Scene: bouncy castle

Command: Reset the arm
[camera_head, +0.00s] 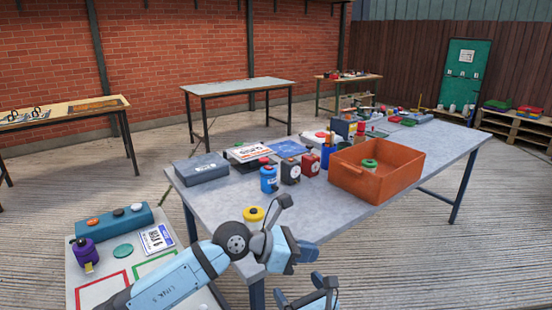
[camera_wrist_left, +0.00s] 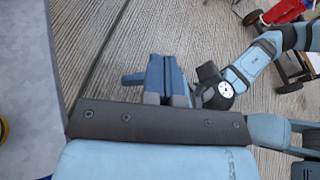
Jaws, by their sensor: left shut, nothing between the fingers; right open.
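My left arm comes in from the lower left in the head view, and its gripper (camera_head: 304,252) is near the front edge of the grey table (camera_head: 232,207). In the left wrist view the blue fingers of this gripper (camera_wrist_left: 166,78) are together with nothing between them, over the ribbed floor. My right gripper (camera_head: 312,297) is low at the bottom edge of the head view, partly cut off, open and apart from any object.
On the table are an orange crate (camera_head: 345,176) with a green-topped item inside, a blue can (camera_head: 268,180), a yellow-topped item (camera_head: 253,214) and a grey case (camera_head: 201,169). A side table (camera_head: 96,288) at lower left holds a purple item (camera_head: 86,253).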

